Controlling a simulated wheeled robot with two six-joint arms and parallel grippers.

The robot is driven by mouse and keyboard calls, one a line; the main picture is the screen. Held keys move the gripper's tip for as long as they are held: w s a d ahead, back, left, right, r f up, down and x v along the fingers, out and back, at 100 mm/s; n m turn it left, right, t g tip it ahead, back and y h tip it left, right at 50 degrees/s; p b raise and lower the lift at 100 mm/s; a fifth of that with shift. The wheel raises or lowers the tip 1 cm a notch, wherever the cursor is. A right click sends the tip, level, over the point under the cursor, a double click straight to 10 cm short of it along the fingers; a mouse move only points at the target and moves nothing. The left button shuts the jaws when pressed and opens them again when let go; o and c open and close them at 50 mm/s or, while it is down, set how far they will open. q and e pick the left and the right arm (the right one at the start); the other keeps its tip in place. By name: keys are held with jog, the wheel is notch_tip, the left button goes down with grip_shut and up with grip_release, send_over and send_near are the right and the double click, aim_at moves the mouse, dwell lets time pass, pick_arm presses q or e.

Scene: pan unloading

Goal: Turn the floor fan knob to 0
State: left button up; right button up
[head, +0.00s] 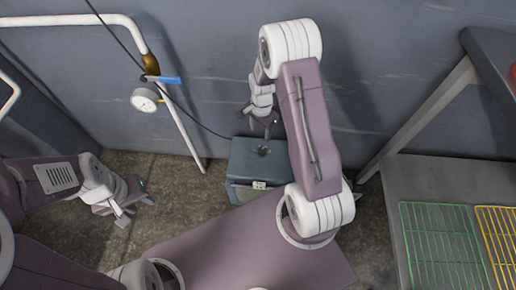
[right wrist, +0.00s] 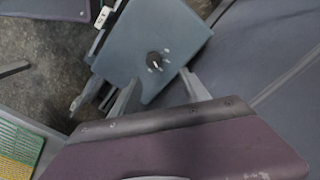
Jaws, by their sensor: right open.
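The floor fan is a blue-grey box (head: 262,176) on the floor against the wall, with a dark round knob (head: 263,151) on its top face. In the right wrist view the box top (right wrist: 180,30) fills the upper middle, and the knob (right wrist: 154,59) shows a light pointer line and small pale marks around it, too small to read. My right gripper (head: 258,121) is above the box, open and empty. In the right wrist view its fingers (right wrist: 160,90) are spread apart, with the knob beyond and between them. My left gripper (head: 134,210) is low at the left, open and empty, away from the box.
A white pipe (head: 182,128) with a gauge (head: 145,100) and blue-handled valve (head: 165,79) stands left of the box. A dark cable runs down the wall to the box. At right is a grey bench with a green rack (head: 440,240) and a yellow rack (head: 500,235).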

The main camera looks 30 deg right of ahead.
aim_at(263, 149)
jog(key=f, duration=0.1)
jog(key=s+f+b, duration=0.1)
jog(key=f, duration=0.1)
jog(key=shift+s+d+f, duration=0.1)
jog(key=shift+s+f, duration=0.05)
jog(key=shift+f, duration=0.05)
pick_arm(q)
jog(key=f, duration=0.2)
jog(key=shift+s+a+f, duration=0.1)
jog(key=shift+s+f, duration=0.1)
jog(key=shift+f, duration=0.15)
pick_arm(e)
notch_tip(263, 149, down, 9)
jog(key=b, duration=0.5)
jog(key=shift+b, duration=0.35)
pick_arm(q)
notch_tip(263, 149, down, 5)
jog(key=shift+f, duration=0.1)
pick_arm(e)
jog(key=shift+r, duration=0.1)
